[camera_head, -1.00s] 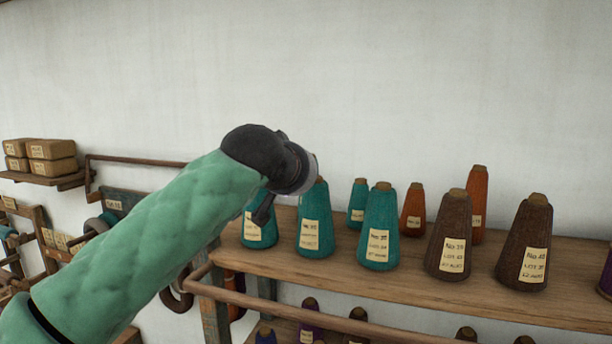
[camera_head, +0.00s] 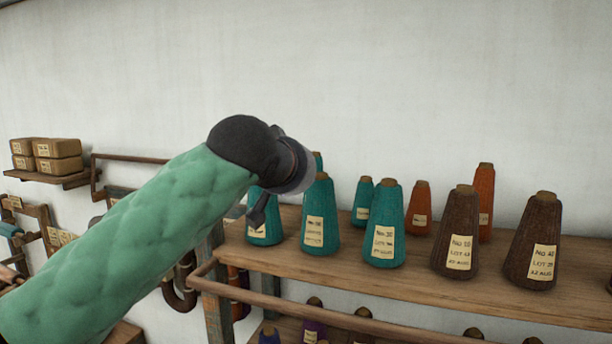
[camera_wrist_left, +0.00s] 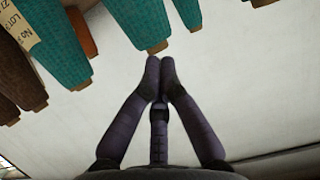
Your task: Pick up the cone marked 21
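Several thread cones with paper labels stand on a wooden shelf (camera_head: 430,282). I cannot read 21 with certainty on any label. At the left end are teal cones: a partly covered one (camera_head: 264,222), another (camera_head: 320,210) and one further right (camera_head: 385,215). My left gripper (camera_wrist_left: 159,64) shows in the left wrist view with its fingertips together and nothing between them. A teal cone (camera_wrist_left: 145,20) appears just beyond the tips, apart from them. In the head view my left arm and wrist hide most of the gripper, near the leftmost cone. My right gripper is out of view.
A small teal cone (camera_head: 362,204), orange cones (camera_head: 418,208) and dark brown cones (camera_head: 458,235) stand close by. A wooden rail (camera_head: 290,300) runs along the shelf's front. More cones sit on a lower shelf. The wall above is clear.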

